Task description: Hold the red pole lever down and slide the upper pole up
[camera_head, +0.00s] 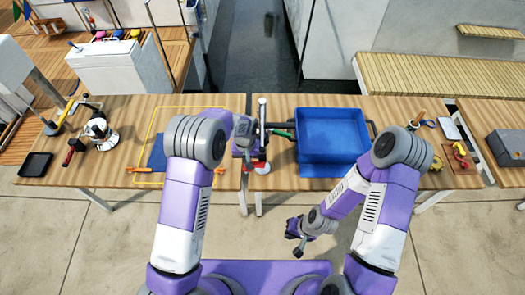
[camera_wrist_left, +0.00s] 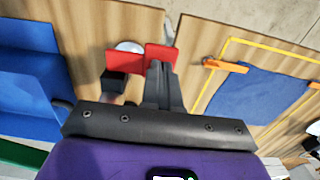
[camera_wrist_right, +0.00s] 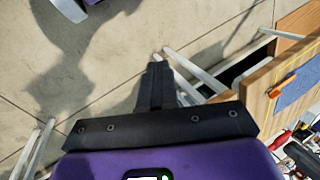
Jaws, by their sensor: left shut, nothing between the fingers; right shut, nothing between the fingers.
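The pole (camera_head: 262,108) stands at the gap between the two wooden tables, seen from above in the head view. Its red lever (camera_head: 262,167) shows low on the pole beside my left gripper (camera_head: 247,152). In the left wrist view the red lever (camera_wrist_left: 124,60) appears as red plates around a white round part (camera_wrist_left: 130,46). My left fingertips (camera_wrist_left: 157,66) are shut and overlap the right red plate in that view; I cannot tell whether they touch it. My right gripper (camera_head: 298,245) is shut and empty, low in front of the tables, over the floor in the right wrist view (camera_wrist_right: 157,62).
A blue bin (camera_head: 333,128) stands on the right table close to the pole. A yellow frame (camera_head: 149,160) with blue cloth lies on the left table, with orange clamps. A black tray (camera_head: 35,165) is at far left. Floor before the tables is clear.

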